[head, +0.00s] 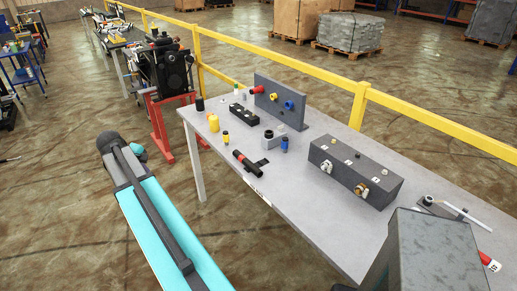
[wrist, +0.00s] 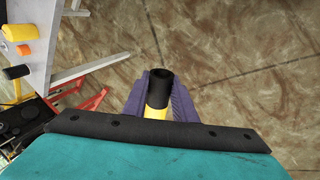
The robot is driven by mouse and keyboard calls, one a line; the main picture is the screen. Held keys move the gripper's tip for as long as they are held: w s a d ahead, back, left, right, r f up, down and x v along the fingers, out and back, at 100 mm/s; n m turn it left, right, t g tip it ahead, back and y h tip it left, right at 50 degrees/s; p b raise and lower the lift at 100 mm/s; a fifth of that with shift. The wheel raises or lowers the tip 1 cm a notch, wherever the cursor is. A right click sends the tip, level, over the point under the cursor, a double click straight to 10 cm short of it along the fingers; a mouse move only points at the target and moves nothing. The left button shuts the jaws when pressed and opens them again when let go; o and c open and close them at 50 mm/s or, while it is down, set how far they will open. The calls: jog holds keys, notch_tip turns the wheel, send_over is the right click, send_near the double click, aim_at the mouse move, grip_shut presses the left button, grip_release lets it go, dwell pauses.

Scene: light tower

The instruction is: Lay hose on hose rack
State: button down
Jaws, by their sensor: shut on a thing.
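In the wrist view, my gripper (wrist: 159,105) has its purple fingers shut on a hose (wrist: 157,92), a hollow black tube end with a yellow band below. Its open end points away from the camera, over bare floor beside the table; its far length is hidden. I cannot see the gripper or this hose in the head view, where my teal arm link is at lower left. I cannot tell for sure which thing is the hose rack. A small black bracket (head: 265,163) lies on the table beside a black and red tube (head: 247,163).
The grey table (head: 325,220) bears a dark box with fittings (head: 355,170), an upright panel (head: 280,101), a black block (head: 244,116) and small yellow cylinders (head: 213,123). A red stand (head: 165,125) is beyond its far end. A yellow rail (head: 360,100) runs behind.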

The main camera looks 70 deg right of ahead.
jog(key=s+d+m+p, duration=0.2)
jog(key=s+d, duration=0.6)
jog(key=d, duration=0.4)
jog(key=s+d+m+g+p, duration=0.1)
jog(key=s+d+m, duration=0.1)
jog(key=s+d, duration=0.9)
jog(key=s+d+f+m+g+p, duration=0.1)
jog(key=s+d+m+p, duration=0.1)
jog(key=s+d, duration=1)
jog(key=s, duration=0.7)
jog(key=shift+d+f+y, duration=0.15)
jog(key=shift+y, duration=0.15)
jog(key=shift+s+p, duration=0.2)
jog(key=shift+p, duration=0.15)
